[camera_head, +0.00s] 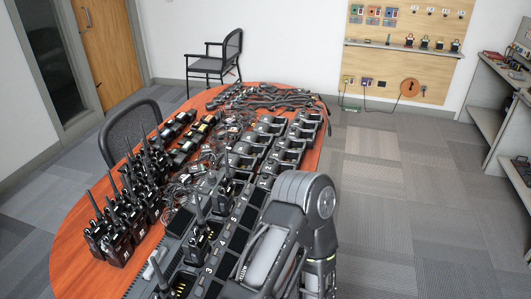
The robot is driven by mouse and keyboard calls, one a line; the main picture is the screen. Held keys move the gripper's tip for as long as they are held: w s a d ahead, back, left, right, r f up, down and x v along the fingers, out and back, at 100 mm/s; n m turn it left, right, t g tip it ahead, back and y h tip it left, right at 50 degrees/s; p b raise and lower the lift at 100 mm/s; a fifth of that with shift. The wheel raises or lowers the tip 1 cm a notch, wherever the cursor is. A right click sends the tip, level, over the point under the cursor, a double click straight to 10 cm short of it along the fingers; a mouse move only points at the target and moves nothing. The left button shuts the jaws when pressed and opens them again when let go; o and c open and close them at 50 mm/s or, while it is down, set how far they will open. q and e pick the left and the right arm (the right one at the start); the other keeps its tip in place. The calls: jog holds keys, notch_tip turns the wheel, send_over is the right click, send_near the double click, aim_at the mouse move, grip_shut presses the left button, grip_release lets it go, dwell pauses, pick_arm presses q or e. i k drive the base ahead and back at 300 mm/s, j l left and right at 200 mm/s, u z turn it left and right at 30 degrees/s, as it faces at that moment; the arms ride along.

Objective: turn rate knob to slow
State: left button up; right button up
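I cannot make out a rate knob or any "slow" marking in this view. A black multi-slot charger (235,240) with numbered bays lies on the oval wooden table (72,262), and a few handheld radios stand in it. One of my grey arms enters from the bottom, with its rounded joint at the table's right edge, and covers part of the charger. No gripper fingers show.
Upright radios (120,225) crowd the table's left side. Single chargers (270,140) and cables (262,97) fill the far part. Chairs (216,62) stand behind and left. A wall board (400,60) and shelving (500,120) are at right. Carpet (385,200) between is clear.

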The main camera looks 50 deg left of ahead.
aim_at(211, 179)
jog(key=i+l+u, duration=0.2)
jog(key=i, duration=0.4)
jog(key=i+u, duration=0.2)
jog(key=i, duration=0.4)
jog(key=i+l+u, duration=0.15)
jog(key=u, duration=0.3)
jog(key=i+l+u, duration=0.25)
jog(key=u, duration=0.2)
jog(key=i+l+u, duration=0.4)
jog(key=l+u, duration=0.25)
jog(key=u, duration=0.2)
jog(key=i+l+u, duration=0.15)
jog(key=l+u, duration=0.15)
jog(key=l, duration=0.25)
jog(key=i+l+u, duration=0.1)
jog(key=l+u, duration=0.25)
jog(key=l, duration=0.2)
